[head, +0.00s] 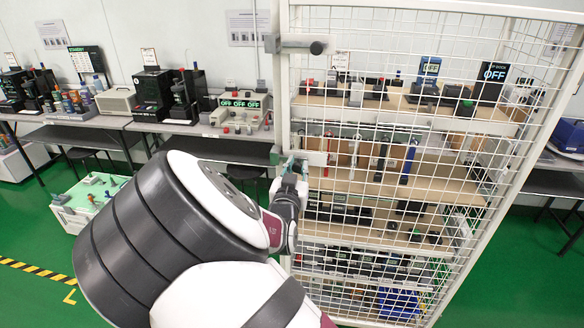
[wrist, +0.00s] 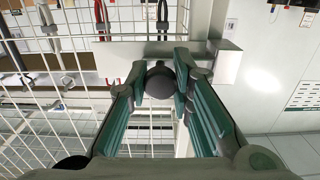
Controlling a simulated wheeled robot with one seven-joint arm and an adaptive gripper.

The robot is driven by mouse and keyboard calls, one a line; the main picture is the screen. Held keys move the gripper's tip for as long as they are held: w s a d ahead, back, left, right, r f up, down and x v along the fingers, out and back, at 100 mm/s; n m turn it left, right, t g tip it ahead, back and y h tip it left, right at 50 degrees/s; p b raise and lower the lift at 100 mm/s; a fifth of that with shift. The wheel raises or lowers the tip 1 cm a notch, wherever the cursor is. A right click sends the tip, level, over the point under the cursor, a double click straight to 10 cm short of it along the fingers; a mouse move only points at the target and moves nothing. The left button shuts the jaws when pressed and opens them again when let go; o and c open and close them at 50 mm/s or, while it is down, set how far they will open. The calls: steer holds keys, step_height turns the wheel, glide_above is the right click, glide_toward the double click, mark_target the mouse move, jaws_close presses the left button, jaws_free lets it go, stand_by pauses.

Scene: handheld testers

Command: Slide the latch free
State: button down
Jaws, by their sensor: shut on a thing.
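The wire-mesh door (head: 420,118) of the shelf cage stands closed across the shelves, as far as I can tell. A flat light-metal latch bar (wrist: 115,62) crosses the door's edge. A dark round knob (wrist: 160,84) sits on it, and a metal bracket (wrist: 228,62) is at its right end. My gripper (wrist: 161,80) is shut on the knob, with a green-padded finger on each side. In the head view my gripper (head: 293,168) is at the lower latch (head: 314,158), and my arm hides part of it. An upper latch (head: 297,43) with a black knob (head: 316,48) is higher on the door.
Behind the mesh are shelves (head: 470,122) with handheld testers and tools. A bench (head: 100,122) with instruments runs along the left wall. A green-topped cart (head: 88,197) stands at the left. Green floor is open at the lower left.

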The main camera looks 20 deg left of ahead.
steer(key=d, duration=0.2)
steer(key=w+d, duration=0.1)
steer(key=d, duration=0.1)
steer(key=shift+p, duration=0.4)
steer(key=shift+d, duration=0.1)
steer(key=c, duration=1.4)
jaws_free()
steer(key=v, duration=1.2)
